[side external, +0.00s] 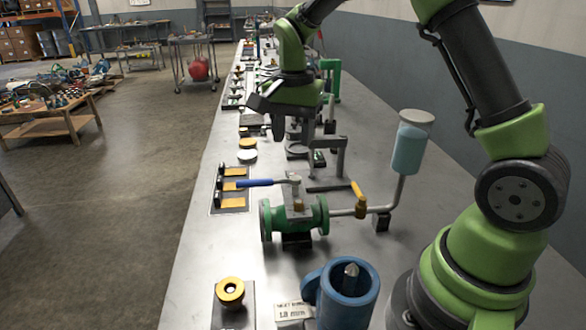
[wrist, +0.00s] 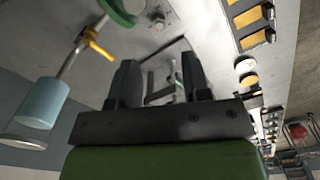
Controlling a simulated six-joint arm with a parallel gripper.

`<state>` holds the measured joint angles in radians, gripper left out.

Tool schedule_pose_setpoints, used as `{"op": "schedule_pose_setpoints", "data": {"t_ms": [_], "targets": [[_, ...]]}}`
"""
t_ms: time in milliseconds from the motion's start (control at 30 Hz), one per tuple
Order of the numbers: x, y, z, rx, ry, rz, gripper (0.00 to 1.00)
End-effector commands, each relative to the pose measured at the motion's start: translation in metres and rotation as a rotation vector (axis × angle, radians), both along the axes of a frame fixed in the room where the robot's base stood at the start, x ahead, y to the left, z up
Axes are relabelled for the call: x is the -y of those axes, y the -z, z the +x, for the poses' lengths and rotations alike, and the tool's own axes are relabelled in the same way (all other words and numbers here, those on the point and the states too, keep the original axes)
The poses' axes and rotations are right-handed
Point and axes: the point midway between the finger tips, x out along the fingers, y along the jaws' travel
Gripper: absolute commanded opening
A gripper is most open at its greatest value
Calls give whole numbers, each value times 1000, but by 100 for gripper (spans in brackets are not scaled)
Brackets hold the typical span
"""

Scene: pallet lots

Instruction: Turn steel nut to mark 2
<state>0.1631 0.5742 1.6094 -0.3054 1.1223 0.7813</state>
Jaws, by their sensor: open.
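My gripper (side external: 305,124) is open and hangs above the bench, beyond the green valve. In the wrist view its two dark fingers (wrist: 157,64) stand apart with nothing between them. A small grey round part with reddish marks (wrist: 158,22) lies beyond the fingertips in the wrist view; I cannot tell whether it is the steel nut. No mark 2 can be read.
A pipe leads to an upright cup of blue liquid (side external: 408,150). Orange-slotted blocks (side external: 233,186) line the left edge. A blue holder (side external: 347,300) stands in front.

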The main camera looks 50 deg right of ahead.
Motion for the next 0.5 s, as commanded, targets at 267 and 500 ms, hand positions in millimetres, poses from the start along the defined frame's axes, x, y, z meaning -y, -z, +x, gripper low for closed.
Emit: {"op": "schedule_pose_setpoints", "data": {"t_ms": [267,500], "targets": [[0,53,-1,-5,-2,2,44],[0,79,0,-2,-2,2,44]]}}
